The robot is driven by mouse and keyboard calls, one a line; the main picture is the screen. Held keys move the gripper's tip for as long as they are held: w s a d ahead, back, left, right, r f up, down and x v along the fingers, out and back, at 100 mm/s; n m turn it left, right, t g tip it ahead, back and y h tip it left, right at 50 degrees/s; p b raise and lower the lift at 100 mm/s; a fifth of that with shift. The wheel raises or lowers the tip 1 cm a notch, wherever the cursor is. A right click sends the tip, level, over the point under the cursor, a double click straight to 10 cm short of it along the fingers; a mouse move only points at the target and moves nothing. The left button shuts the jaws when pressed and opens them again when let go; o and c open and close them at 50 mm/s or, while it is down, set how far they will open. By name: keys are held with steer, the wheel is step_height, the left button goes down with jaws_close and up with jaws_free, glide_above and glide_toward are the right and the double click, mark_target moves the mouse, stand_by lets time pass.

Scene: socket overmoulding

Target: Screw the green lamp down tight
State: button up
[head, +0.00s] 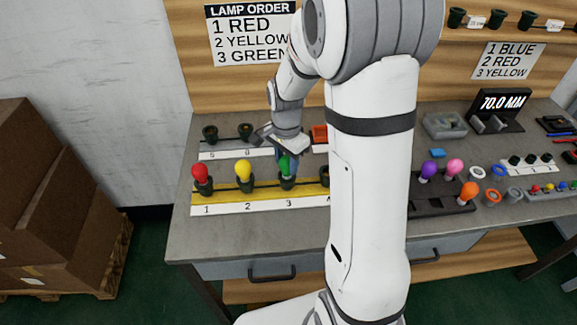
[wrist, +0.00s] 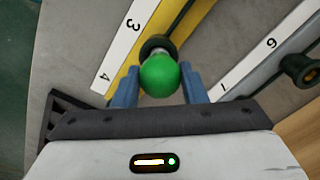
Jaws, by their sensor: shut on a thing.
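The green lamp (head: 284,166) stands at the socket (head: 288,183) marked 3 on the yellow strip (head: 263,197). My gripper (head: 286,160) reaches down from above, its blue fingers shut on the lamp. In the wrist view the green lamp (wrist: 160,76) sits between the two fingers of my gripper (wrist: 158,80). A little pale metal shows between the bulb and the dark socket (wrist: 155,43). How deep the thread sits cannot be told. A red lamp (head: 200,173) stands in socket 1 and a yellow lamp (head: 243,170) in socket 2.
A grey strip with dark sockets (head: 210,133) lies behind the yellow one. A lamp order sign (head: 250,34) hangs on the back panel. To the right, a dark tray (head: 428,208) holds purple, pink and orange lamps. My arm hides the bench middle.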

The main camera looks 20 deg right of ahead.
steer(key=shift+m, duration=1.1)
steer(key=m, duration=0.4)
steer(key=shift+m, duration=0.3)
steer(key=o, duration=0.9)
steer(key=shift+o, duration=0.2)
